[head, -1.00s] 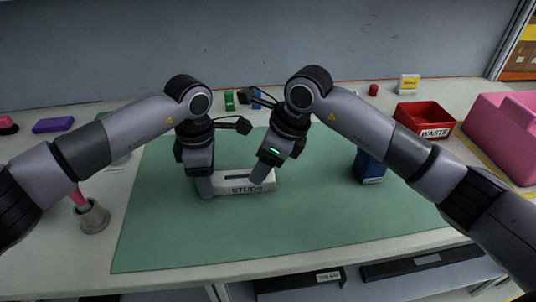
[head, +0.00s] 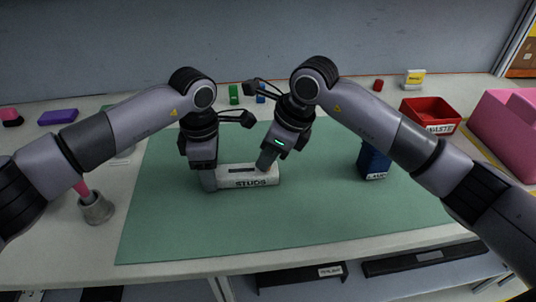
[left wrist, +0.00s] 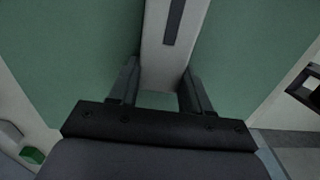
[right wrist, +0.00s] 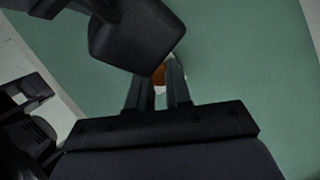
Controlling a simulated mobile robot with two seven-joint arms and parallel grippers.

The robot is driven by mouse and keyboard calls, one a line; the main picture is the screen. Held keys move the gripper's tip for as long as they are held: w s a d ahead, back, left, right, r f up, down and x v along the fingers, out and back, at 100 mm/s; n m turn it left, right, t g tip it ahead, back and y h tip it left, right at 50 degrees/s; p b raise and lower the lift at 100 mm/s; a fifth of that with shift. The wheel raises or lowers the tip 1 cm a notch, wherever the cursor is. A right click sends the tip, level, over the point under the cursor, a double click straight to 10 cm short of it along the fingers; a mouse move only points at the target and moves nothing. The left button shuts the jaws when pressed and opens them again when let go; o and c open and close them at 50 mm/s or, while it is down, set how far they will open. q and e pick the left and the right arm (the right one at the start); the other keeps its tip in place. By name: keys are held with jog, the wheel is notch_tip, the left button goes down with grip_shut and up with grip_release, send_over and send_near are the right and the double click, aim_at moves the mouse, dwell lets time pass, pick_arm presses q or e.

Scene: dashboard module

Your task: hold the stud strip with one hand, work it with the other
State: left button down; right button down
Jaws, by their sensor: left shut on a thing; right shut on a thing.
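The stud strip (head: 262,181) is a white bar marked STUDS, with a dark slot along its top, lying on the green mat (head: 300,220). My left gripper (head: 208,184) is shut on its left end. In the left wrist view the strip (left wrist: 155,50) runs between the two fingers. My right gripper (head: 265,165) is over the strip's right part, its fingers close together. In the right wrist view a small orange piece (right wrist: 158,75) shows between the fingertips, with a bit of white beside it. Most of that piece is hidden by the fingers.
A blue box (head: 374,162) stands on the mat to the right. A red WASTE bin (head: 428,112) and a pink box (head: 505,120) are further right. A grey cup (head: 96,208) with a pink-handled thing stands left of the mat. The front of the mat is clear.

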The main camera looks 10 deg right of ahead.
pick_arm(q)
jog(key=shift+f, duration=0.2)
pick_arm(e)
jog(key=shift+r, duration=2.8)
pick_arm(q)
jog(key=shift+c, duration=2.2)
grip_release()
jog(key=shift+r, duration=0.1)
notch_tip(320, 180, up, 7)
jog(key=shift+r, duration=0.2)
jog(key=shift+s, duration=0.1)
